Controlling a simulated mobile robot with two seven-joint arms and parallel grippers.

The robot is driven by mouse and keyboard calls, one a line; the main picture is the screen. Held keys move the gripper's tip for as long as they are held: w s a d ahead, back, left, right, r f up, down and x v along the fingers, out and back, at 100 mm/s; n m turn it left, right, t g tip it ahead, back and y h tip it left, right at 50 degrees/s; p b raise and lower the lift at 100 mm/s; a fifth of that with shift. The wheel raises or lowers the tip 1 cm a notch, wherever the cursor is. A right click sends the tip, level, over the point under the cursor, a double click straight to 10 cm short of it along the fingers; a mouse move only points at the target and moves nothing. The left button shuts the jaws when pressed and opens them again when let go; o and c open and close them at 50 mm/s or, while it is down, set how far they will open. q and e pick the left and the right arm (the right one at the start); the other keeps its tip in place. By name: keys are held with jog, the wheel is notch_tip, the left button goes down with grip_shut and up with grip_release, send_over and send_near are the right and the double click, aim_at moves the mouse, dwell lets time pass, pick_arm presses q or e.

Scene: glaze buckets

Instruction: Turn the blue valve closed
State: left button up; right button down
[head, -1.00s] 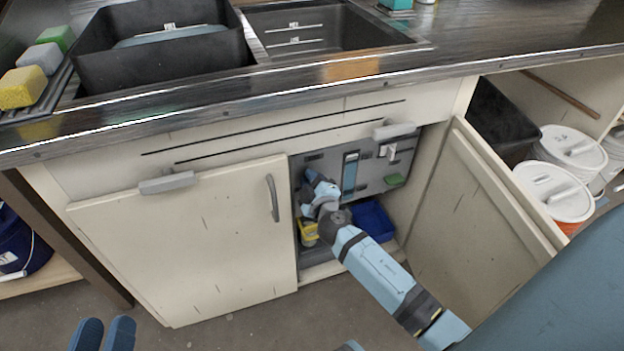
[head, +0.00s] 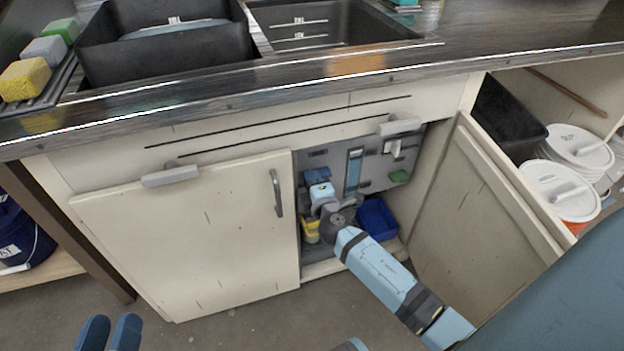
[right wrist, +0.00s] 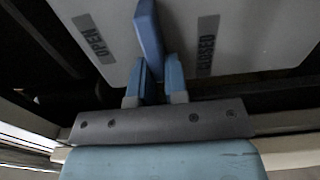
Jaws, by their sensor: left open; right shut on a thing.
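The blue valve handle (right wrist: 149,38) stands out from a grey plate in the right wrist view. The plate has an OPEN label (right wrist: 91,36) to the left of the handle and a CLOSED label (right wrist: 207,45) to the right. The handle lies between the two labels, tilted slightly. My right gripper (right wrist: 156,80) is shut on the handle's near end. In the head view my right gripper (head: 317,177) reaches into the cabinet, and the valve is hard to make out there. My left gripper (head: 108,333) is open and empty at the bottom left.
The cabinet's right door (head: 480,205) stands open beside my right arm; the left door (head: 200,235) is shut. Inside are a blue bin (head: 377,219) and a yellow object (head: 310,230). Lidded buckets (head: 560,190) stand on the right shelf. The counter edge (head: 330,70) overhangs.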

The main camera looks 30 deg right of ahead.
jog(key=shift+f, duration=0.1)
dwell(0.3)
jog(key=c, duration=1.1)
grip_release()
jog(key=shift+c, duration=0.2)
jog(key=shift+s, duration=0.1)
jog(key=v, duration=1.3)
jog(key=shift+s+a, duration=0.15)
jog(key=shift+s, duration=0.15)
